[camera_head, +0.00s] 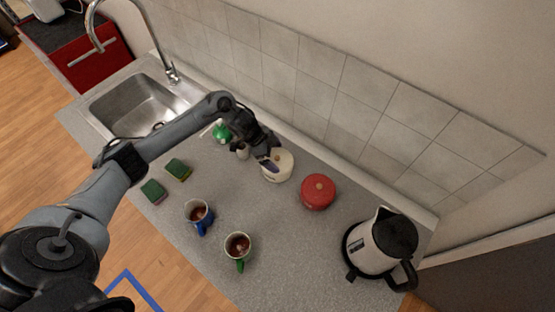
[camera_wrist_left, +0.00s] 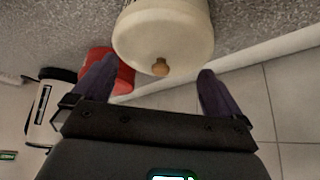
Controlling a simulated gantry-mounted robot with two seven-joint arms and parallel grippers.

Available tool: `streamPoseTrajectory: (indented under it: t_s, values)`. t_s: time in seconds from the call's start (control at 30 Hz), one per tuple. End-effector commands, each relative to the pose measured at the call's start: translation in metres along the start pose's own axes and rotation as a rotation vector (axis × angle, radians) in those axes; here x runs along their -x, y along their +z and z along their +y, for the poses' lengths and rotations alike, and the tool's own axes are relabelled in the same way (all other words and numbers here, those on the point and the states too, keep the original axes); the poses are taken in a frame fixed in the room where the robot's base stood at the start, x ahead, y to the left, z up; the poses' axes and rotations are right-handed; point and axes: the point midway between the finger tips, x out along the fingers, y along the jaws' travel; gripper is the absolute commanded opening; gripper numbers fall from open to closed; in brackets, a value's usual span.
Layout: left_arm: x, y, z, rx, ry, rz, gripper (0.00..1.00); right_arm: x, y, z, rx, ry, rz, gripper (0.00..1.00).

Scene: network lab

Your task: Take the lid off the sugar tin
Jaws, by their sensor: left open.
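A cream tin (camera_head: 280,168) stands on the counter near the back wall. In the left wrist view the cream tin (camera_wrist_left: 165,30) fills the top, with its round lid and small wooden knob (camera_wrist_left: 160,67) facing the camera. A red tin (camera_head: 318,192) with a light knob stands to its right; no label shows which tin holds sugar. My left gripper (camera_head: 268,163) is at the cream tin, its purple fingers open. In the left wrist view the knob appears between the fingertips (camera_wrist_left: 157,68); contact cannot be told. My right gripper is not in view.
A kettle (camera_head: 379,245) stands at the right. Blue (camera_head: 198,214) and green (camera_head: 238,249) mugs holding dark liquid stand in front. Two sponges (camera_head: 153,191) lie at left, near the sink (camera_head: 138,105). A green-and-white item (camera_head: 221,132) is behind my left arm. The counter between mugs and kettle is clear.

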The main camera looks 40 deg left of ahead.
Motion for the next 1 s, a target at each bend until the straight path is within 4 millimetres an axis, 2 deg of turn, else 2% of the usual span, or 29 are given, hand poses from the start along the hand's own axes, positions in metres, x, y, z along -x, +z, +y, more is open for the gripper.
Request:
streamPoseTrajectory:
  t_s: [0.1,0.33,0.77,0.83,1.0]
  values:
    - [-0.0067,0.0,-0.0001,-0.001,0.0,0.0,1.0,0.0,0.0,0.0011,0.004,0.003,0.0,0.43]
    - [-0.0078,0.0003,-0.0001,-0.001,-0.001,-0.001,1.0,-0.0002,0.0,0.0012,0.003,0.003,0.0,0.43]
    - [-0.0088,0.0019,0.0004,0.0,0.0,-0.004,0.36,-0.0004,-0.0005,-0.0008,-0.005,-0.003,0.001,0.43]
    - [-0.0093,0.0026,0.0006,0.0,0.0,-0.005,0.32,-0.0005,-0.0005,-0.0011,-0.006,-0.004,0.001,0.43]
    - [-0.0105,0.0044,0.0011,0.002,0.001,-0.009,0.31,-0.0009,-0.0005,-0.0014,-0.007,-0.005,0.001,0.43]
